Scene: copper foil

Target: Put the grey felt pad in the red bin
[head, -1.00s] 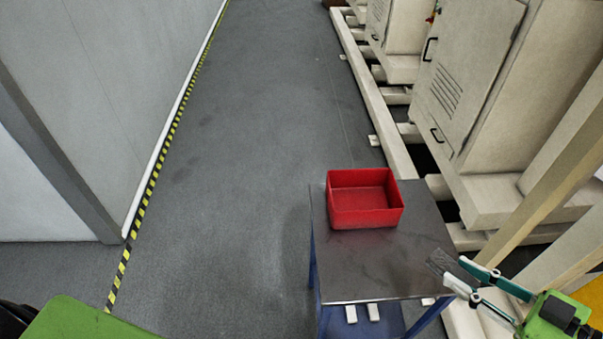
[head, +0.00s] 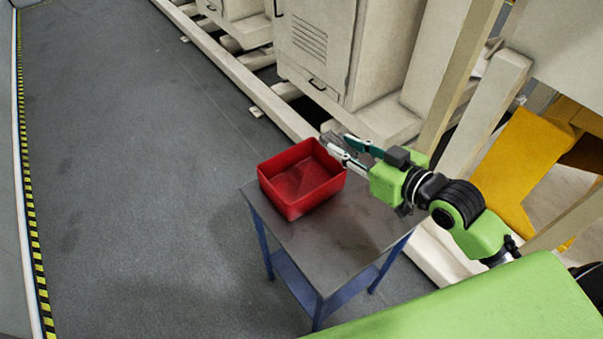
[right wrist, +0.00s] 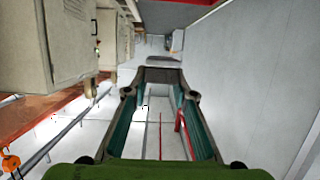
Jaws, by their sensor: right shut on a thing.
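The red bin (head: 290,208) stands open on the small table's dark top in the head view, and its inside looks empty. My right gripper (head: 334,139) is at the bin's far right rim, seemingly above it. Its fingers are shut on the grey felt pad (head: 328,136), a small dark grey piece at the fingertips. In the right wrist view the pad (right wrist: 164,76) spans the gap between the fingertips. How high the pad is over the rim is hard to tell. My left gripper is not in view.
The table (head: 345,240) has a grey top and blue legs, with free room in front of the bin. Beige cabinets (head: 318,50) stand behind it on a pale frame. A yellow piece (head: 515,160) is at the right. Open grey floor lies left.

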